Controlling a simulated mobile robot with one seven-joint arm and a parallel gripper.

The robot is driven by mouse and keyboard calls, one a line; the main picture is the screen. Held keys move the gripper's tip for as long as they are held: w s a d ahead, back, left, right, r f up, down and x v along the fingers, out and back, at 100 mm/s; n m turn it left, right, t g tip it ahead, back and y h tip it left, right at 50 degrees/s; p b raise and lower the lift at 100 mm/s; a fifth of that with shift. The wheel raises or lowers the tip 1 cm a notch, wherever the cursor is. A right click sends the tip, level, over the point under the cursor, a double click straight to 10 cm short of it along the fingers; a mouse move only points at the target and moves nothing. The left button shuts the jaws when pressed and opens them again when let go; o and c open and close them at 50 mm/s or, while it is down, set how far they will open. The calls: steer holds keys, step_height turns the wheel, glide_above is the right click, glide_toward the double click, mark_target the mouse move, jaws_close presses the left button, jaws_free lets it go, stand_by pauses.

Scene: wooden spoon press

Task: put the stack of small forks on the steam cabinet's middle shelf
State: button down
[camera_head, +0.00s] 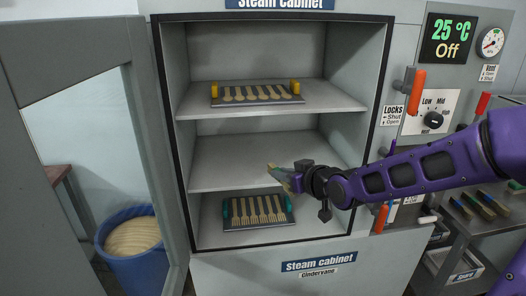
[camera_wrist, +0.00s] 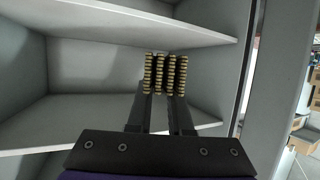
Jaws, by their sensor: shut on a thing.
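My gripper (camera_head: 283,175) reaches in from the right to the front of the open steam cabinet (camera_head: 220,271). It is shut on the stack of small forks (camera_wrist: 166,74), whose layered tine ends show as light brown columns beyond the fingertips in the wrist view. In the head view the stack is small and partly hidden by the gripper. The middle shelf (camera_head: 225,172) is bare, and the stack shows in front of its right part. In the wrist view the stack is between the shelf above (camera_wrist: 120,22) and the shelf below (camera_wrist: 50,120); whether it touches is unclear.
The top shelf holds a dark press plate with spoons (camera_head: 257,94) and orange end pieces. The cabinet floor holds a plate with forks (camera_head: 257,211) and teal end pieces. The cabinet door (camera_head: 75,50) stands open at left. A blue bin (camera_head: 130,262) stands beyond it.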

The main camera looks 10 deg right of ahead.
steer(key=w+b, duration=0.1)
steer(key=w, duration=1.8)
steer(key=shift+w, duration=0.35)
steer(key=shift+s+f+b, duration=0.15)
steer(key=shift+f+b, duration=0.15)
steer(key=shift+f, duration=3.15)
steer(key=shift+f, duration=0.2)
steer(key=c, duration=0.8)
jaws_free()
steer(key=shift+c, duration=0.2)
steer(key=shift+r, duration=0.1)
